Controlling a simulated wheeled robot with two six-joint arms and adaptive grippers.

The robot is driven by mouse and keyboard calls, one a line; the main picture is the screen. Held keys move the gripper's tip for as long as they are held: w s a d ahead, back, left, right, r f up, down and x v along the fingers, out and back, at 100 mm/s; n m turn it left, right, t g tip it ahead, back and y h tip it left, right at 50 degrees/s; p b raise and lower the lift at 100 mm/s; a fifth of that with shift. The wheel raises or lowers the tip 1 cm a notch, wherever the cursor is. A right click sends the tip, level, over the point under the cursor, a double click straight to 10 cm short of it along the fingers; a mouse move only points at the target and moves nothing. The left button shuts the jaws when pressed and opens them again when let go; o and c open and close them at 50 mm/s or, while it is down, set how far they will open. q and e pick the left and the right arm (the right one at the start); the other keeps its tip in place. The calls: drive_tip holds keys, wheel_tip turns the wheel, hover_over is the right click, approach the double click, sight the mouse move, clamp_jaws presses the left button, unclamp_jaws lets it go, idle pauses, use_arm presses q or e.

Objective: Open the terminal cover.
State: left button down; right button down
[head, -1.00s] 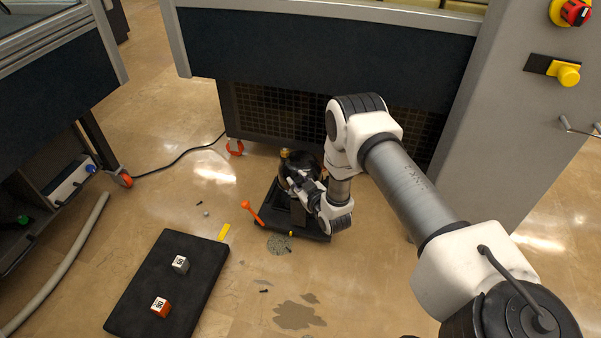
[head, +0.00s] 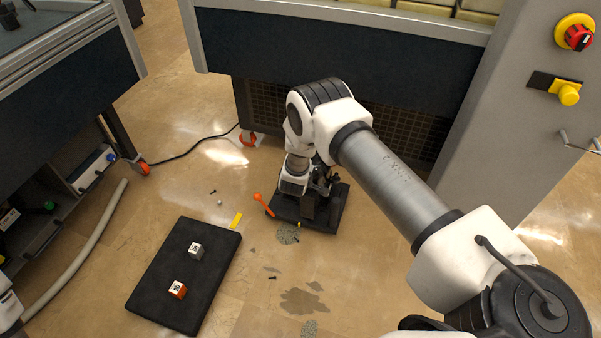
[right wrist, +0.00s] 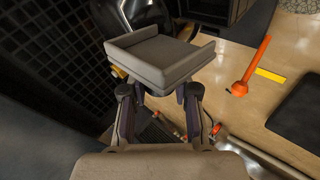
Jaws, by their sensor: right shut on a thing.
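The vacuum pump stands on a black base (head: 322,216) on the floor below the machine; my right arm hides much of it. In the head view my right gripper (head: 318,186) is low over the pump, partly hidden behind its wrist. In the right wrist view the right gripper (right wrist: 160,90) is shut on a grey, shallow piece with raised ends, which looks like the terminal cover (right wrist: 155,58). I cannot tell how far the cover is from the pump body. My left gripper is not in view.
An orange-handled tool (head: 263,205) is beside the base. A black mat (head: 165,285) with two small blocks lies to the left. A yellow strip (head: 236,220), small debris and a dark stain (head: 305,302) are on the floor. The machine front (head: 330,50) closes off the back.

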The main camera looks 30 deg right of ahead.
drive_tip(key=shift+w+a+f+n+g+h+b, duration=0.3)
drive_tip(key=shift+n+g+h+b, duration=0.2)
drive_tip(key=shift+g+h+b, duration=0.25)
drive_tip(key=c, duration=0.9)
unclamp_jaws()
drive_tip(key=shift+o, duration=0.2)
drive_tip(key=shift+r, duration=0.1)
drive_tip(key=v, duration=1.2)
drive_tip(key=shift+w, duration=0.15)
